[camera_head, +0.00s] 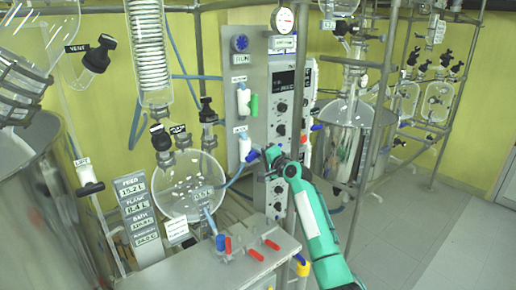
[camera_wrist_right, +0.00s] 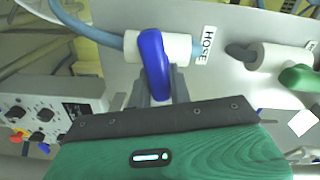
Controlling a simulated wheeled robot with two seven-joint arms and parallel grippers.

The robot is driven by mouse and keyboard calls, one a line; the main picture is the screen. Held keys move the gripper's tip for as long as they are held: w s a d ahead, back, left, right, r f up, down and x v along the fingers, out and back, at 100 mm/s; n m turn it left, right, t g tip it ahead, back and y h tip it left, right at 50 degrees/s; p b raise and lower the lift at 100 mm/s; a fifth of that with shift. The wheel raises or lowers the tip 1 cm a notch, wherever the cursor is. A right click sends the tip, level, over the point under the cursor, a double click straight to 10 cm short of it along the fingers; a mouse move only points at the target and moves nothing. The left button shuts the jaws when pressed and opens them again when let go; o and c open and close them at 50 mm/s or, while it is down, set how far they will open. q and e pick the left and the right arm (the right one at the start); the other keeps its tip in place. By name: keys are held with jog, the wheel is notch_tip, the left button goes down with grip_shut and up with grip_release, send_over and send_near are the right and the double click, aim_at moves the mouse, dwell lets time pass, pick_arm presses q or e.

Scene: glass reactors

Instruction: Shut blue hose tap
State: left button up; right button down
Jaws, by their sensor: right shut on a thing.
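The blue hose tap has a white body (camera_head: 244,145) low on the grey panel, with a blue handle (camera_head: 253,156). In the right wrist view the handle (camera_wrist_right: 153,55) is close up and lies across the white body (camera_wrist_right: 118,44), beside a HOSE label (camera_wrist_right: 207,45). My right gripper (camera_head: 267,155) is at the handle, its arm reaching up from the lower right. In the wrist view its fingers (camera_wrist_right: 158,92) are shut on the handle's near end; the fingertips are partly hidden. My left gripper is not in view.
A second tap with a green handle (camera_head: 254,105) sits above on the same panel. A control unit with black knobs (camera_head: 281,106) stands close to the right. A round glass flask (camera_head: 190,185) is to the left. A bench with red-handled valves (camera_head: 255,254) lies below.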

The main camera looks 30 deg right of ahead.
jog(key=shift+f+m+p, duration=0.25)
jog(key=shift+m+p, duration=0.5)
jog(key=shift+m, duration=0.65)
jog(key=c, duration=1.3)
grip_release()
jog(key=shift+d, duration=0.1)
jog(key=shift+s+f, duration=0.1)
jog(key=shift+s, duration=0.05)
jog(key=s+b, duration=0.1)
jog(key=s, duration=0.3)
jog(key=s+b, duration=0.1)
jog(key=s, duration=0.4)
jog(key=s+d+b, duration=0.1)
jog(key=s, duration=0.3)
jog(key=shift+s+b, duration=0.3)
jog(key=shift+b, duration=0.05)
